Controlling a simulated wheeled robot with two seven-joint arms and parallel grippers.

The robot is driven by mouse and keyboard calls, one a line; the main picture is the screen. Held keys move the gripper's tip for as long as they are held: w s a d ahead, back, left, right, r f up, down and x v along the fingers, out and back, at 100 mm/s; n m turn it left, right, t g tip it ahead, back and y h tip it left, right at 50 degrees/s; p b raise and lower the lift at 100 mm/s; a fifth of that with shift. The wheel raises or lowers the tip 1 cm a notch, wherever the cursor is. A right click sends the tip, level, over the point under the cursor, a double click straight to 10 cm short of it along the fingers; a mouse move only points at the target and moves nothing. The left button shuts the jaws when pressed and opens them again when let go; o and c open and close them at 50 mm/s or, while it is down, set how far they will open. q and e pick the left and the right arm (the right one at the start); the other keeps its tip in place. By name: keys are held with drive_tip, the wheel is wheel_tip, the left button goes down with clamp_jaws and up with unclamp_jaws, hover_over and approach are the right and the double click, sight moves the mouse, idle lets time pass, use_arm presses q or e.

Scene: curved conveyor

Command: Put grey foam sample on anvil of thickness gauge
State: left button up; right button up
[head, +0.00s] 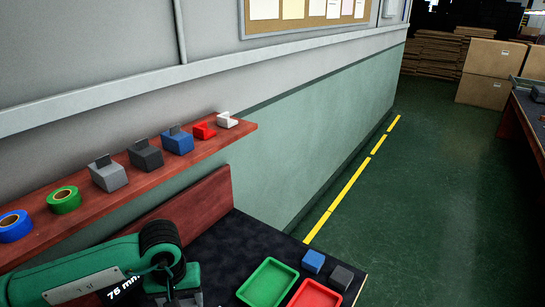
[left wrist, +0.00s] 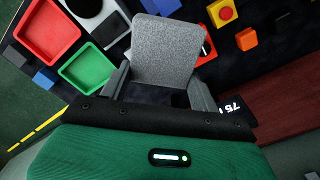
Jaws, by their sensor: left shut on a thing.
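In the left wrist view, my left gripper (left wrist: 160,84) is shut on the grey foam sample (left wrist: 166,48), a speckled grey slab that sticks out beyond the fingers. Dark bench surface shows around it. In the head view, my green left forearm comes in at the bottom left, and the foam is not clearly seen there. I cannot make out the thickness gauge or its anvil for certain; the foam covers part of the bench. My right gripper is in neither view.
The bench holds a green tray (head: 268,283), a red tray (head: 316,295), a blue block (head: 313,261) and a dark grey block (head: 341,277). A shelf (head: 208,146) runs along the wall.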

use_arm(q)
drive_tip(key=shift+s+a+r+m, duration=0.15)
drive_tip(key=shift+s+r+m, duration=0.7)
drive_tip(key=shift+m, duration=0.15)
drive_tip(key=shift+r, duration=3.25)
drive_tip(key=shift+f, duration=3.05)
wheel_tip(320, 180, up, 7)
drive_tip(key=shift+f, duration=0.15)
wheel_tip(320, 180, down, 7)
drive_tip(key=shift+r, duration=0.15)
wheel_tip(320, 180, up, 7)
drive_tip(key=shift+f, duration=0.2)
wheel_tip(320, 180, down, 6)
drive_tip(key=shift+f, duration=0.15)
drive_tip(key=shift+r, duration=2.75)
wheel_tip(320, 180, down, 6)
drive_tip(key=shift+r, duration=0.1)
wheel_tip(320, 180, up, 7)
drive_tip(key=shift+f, duration=0.2)
wheel_tip(320, 180, down, 7)
drive_tip(key=shift+f, duration=0.1)
